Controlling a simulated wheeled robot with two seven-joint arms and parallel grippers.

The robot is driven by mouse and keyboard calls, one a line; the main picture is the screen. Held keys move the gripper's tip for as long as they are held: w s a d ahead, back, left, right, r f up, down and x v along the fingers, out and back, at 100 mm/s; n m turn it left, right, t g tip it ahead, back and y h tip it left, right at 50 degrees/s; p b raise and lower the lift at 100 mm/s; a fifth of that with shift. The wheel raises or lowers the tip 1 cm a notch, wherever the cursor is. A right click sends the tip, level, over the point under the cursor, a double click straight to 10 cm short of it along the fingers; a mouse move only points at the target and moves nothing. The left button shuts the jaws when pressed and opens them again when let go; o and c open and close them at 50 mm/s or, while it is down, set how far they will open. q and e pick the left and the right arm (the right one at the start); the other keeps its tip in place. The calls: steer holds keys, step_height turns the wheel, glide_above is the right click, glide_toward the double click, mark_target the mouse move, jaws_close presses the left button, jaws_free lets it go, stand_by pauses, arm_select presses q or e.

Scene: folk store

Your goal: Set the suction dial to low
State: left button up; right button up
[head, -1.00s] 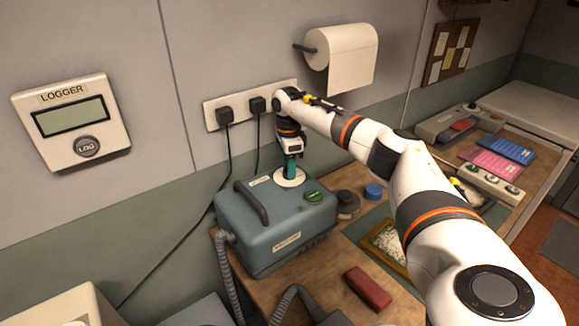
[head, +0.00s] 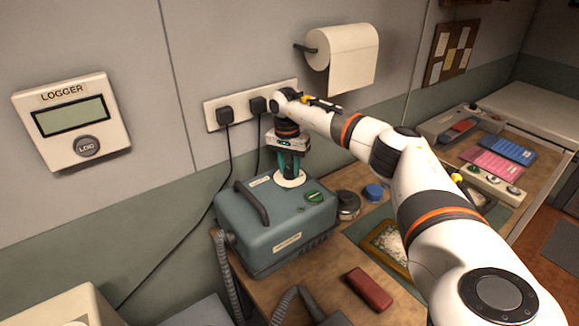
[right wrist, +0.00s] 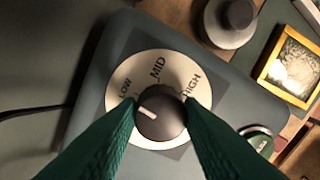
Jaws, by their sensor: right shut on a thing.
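The suction dial is a dark round knob (right wrist: 161,113) on a pale disc (head: 289,179) marked LOW, MID and HIGH, on top of a blue-grey machine (head: 262,222). In the right wrist view the knob's white pointer line points left and slightly up, close to the LOW mark (right wrist: 125,87). My right gripper (head: 289,174) points down over the dial. Its green fingers are shut on the knob, one on each side. In the head view the fingers hide most of the knob. My left gripper is not in view.
The machine has a carry handle (head: 251,202) left of the dial and a green button (head: 313,197) to its right. A dark round object (head: 348,206) and a blue cap (head: 373,192) stand beside it. A wall socket strip with plugs (head: 225,116) is behind.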

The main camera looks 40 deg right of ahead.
mark_target(287, 168)
steer(key=shift+r+n, duration=0.1)
steer(key=shift+n, duration=0.5)
steer(key=o, duration=1)
steer(key=shift+c, duration=0.2)
step_height(287, 168, up, 12)
steer(key=b, duration=0.2)
steer(key=shift+w+a, duration=0.15)
steer(key=shift+w, duration=0.1)
